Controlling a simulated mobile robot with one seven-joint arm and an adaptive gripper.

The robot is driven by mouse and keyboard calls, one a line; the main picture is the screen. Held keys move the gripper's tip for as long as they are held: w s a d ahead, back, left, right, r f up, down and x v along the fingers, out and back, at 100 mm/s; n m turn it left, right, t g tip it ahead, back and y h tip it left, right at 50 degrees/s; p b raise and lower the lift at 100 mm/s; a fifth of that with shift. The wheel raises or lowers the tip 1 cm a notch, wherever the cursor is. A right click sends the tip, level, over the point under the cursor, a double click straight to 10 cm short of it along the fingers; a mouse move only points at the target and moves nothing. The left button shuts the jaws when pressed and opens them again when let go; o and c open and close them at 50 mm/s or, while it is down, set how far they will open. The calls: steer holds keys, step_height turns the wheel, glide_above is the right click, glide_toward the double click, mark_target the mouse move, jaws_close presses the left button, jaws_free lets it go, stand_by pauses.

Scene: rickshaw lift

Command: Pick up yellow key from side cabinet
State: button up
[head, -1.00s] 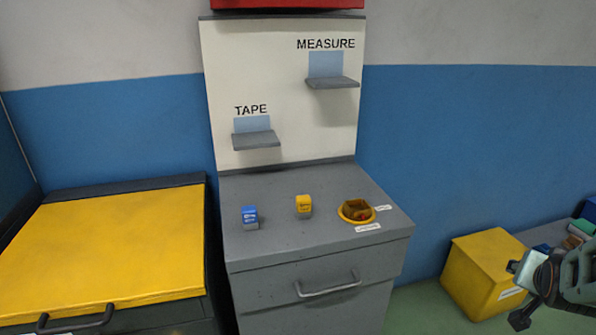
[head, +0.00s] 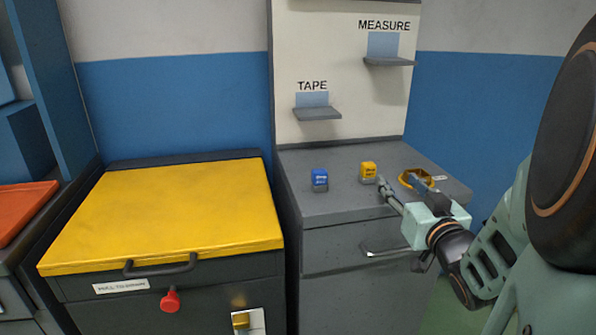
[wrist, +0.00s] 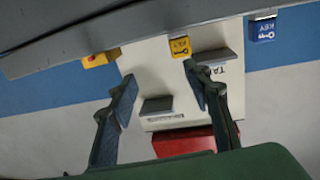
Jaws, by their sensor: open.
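The yellow key (head: 368,171) is a small block standing on the grey top of the side cabinet (head: 345,200). It also shows in the wrist view (wrist: 180,46), past the tip of the right-hand finger there. My gripper (head: 398,181) is open and empty, over the cabinet's front right part. In the head view it is just right of the yellow key. In the wrist view the gripper (wrist: 160,75) has the key beyond its tips, toward the right-hand finger. I cannot tell the exact gap.
A blue key block (head: 319,178) stands left of the yellow one. A back panel with TAPE (head: 318,113) and MEASURE (head: 390,61) shelves rises behind. A yellow-lidded box (head: 170,210) is at the left.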

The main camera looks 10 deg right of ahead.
mark_target(371, 167)
steer(key=a, duration=0.2)
steer(key=shift+w+a+n+y, duration=0.2)
steer(key=shift+a+n+y, duration=0.1)
steer(key=shift+y, duration=0.1)
steer(key=w, duration=0.5)
steer(key=shift+b, duration=0.4)
steer(key=w, duration=0.2)
steer(key=w+b, duration=0.1)
steer(key=w, duration=0.2)
steer(key=shift+w+a+f, duration=0.15)
steer(key=shift+w, duration=0.2)
steer(key=c, duration=1.2)
